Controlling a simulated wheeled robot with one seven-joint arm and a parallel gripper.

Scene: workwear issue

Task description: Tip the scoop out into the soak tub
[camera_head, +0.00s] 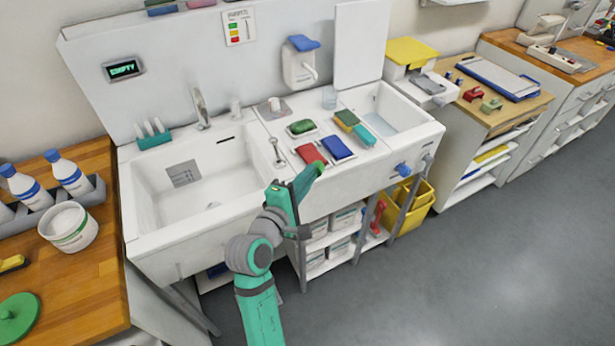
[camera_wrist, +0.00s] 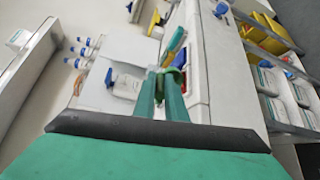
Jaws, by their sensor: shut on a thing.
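My gripper (camera_head: 311,176) is over the front edge of the sink unit, right of the large left basin. In the wrist view its two teal fingers (camera_wrist: 168,82) are close together on a small green thing (camera_wrist: 178,72), seemingly the scoop. Its bowl and any contents cannot be made out. The large white left basin (camera_head: 190,222) looks empty, with a grate in it, and a wall display (camera_head: 123,68) above reads "EMPTY". A smaller right basin (camera_head: 382,122) has a pale blue bottom, perhaps water. Which basin is the soak tub is not marked.
Red (camera_head: 311,153) and blue (camera_head: 338,147) pads, a green brush (camera_head: 302,127) and sponges (camera_head: 347,118) lie on the middle deck. A tap (camera_head: 201,108) stands behind the left basin. A white tub (camera_head: 68,226) and bottles (camera_head: 68,172) stand on the left wooden counter.

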